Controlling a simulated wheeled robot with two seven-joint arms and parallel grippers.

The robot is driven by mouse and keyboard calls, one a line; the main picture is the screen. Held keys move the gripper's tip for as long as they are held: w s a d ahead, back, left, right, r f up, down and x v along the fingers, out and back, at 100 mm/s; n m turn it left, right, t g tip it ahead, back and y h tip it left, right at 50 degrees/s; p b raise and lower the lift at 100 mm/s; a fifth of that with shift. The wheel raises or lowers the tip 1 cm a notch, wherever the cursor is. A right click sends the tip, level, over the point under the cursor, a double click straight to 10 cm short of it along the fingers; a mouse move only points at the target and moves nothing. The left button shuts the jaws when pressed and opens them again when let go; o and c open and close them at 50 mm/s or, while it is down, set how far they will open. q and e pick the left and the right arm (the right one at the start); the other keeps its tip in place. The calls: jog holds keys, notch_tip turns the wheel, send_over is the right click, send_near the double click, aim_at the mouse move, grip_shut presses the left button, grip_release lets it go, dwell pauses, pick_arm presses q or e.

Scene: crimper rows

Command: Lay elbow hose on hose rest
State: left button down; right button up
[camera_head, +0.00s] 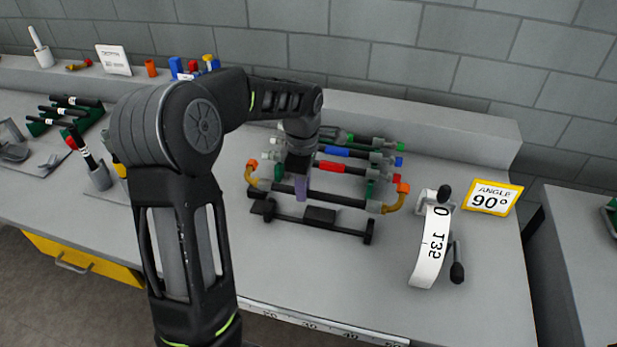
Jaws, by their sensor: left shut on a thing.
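The elbow hose (340,198) is a black tube with grey collars and orange bent ends, in the middle of the bench. My left gripper (302,190) comes down on it from above, left of its middle, and is shut on it. The black hose rest (320,215), a low bar frame with short end posts, stands just in front of and below the hose. I cannot tell whether the hose touches it. My left wrist hides part of the hoses behind. My right gripper is not in view.
Behind are hoses with red (331,167), blue and green bands on a rack. A white angle dial (430,245) with black knobs stands at right, near a yellow-framed "ANGLE 90°" sign (492,198).

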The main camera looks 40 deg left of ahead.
aim_at(304, 216)
pick_arm(q)
jog(key=shift+s+r, duration=0.1)
jog(key=shift+d, duration=0.15)
jog(key=shift+f+b, duration=2.35)
jog(key=shift+f, duration=0.95)
jog(key=shift+f, duration=0.1)
jog(key=c, duration=1.2)
grip_release()
